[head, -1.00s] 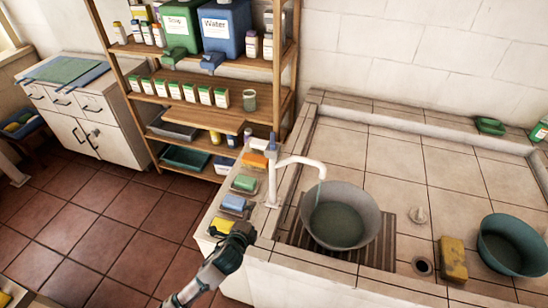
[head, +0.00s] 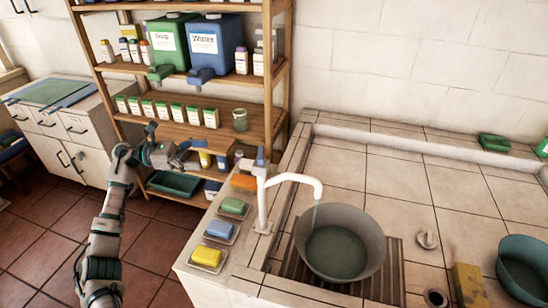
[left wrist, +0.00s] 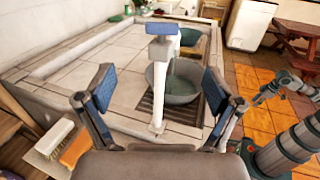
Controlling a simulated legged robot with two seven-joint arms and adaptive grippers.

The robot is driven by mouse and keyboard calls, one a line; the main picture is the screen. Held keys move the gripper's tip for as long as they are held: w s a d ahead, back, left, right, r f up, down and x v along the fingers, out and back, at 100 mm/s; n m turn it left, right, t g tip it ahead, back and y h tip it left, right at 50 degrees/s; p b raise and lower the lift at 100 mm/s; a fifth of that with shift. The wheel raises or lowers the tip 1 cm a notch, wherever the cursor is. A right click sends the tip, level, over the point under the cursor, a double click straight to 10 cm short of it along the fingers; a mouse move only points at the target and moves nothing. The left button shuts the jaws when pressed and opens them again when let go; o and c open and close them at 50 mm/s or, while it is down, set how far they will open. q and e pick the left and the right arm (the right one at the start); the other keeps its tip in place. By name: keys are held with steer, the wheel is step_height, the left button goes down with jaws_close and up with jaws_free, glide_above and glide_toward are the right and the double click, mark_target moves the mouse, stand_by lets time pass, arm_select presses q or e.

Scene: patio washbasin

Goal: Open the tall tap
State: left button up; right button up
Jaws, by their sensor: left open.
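The tall white tap (head: 263,200) stands upright at the basin's left edge, its spout bent over a grey bowl (head: 372,236). A blue-grey lever (head: 260,158) sits on its top. A thin pale streak like running water hangs below the spout. My left gripper (head: 196,154) is open and empty, left of the tap and apart from it. In the left wrist view the tap (left wrist: 159,85) stands ahead, between the two blue-padded fingers, with its blue-fronted top (left wrist: 162,29). My right gripper (left wrist: 268,94) shows small at the right; its jaw state is unclear.
Soap dishes with a yellow bar (head: 206,256), a blue bar and a green bar line the ledge left of the tap. A wooden shelf (head: 180,92) with bottles and containers stands behind my left gripper. A yellow sponge (head: 468,285) and a teal bowl (head: 525,270) are on the right.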

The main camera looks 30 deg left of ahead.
mark_target(260, 152)
arm_select(q)
steer(key=p+x, duration=0.1)
steer(key=x, duration=1.4)
steer(key=shift+d+f, duration=0.1)
steer(key=shift+d, duration=0.25)
steer(key=shift+w+d+f+p, duration=0.1)
steer(key=shift+w+d+p, duration=0.2)
steer(key=shift+w+d, duration=0.25)
arm_select(e)
steer(key=shift+x, duration=1.95)
arm_select(q)
steer(key=shift+s, duration=0.1)
arm_select(e)
steer(key=shift+s+a, duration=0.1)
steer(key=shift+s, duration=0.05)
arm_select(q)
steer(key=shift+d, duration=0.1)
steer(key=c, duration=1.2)
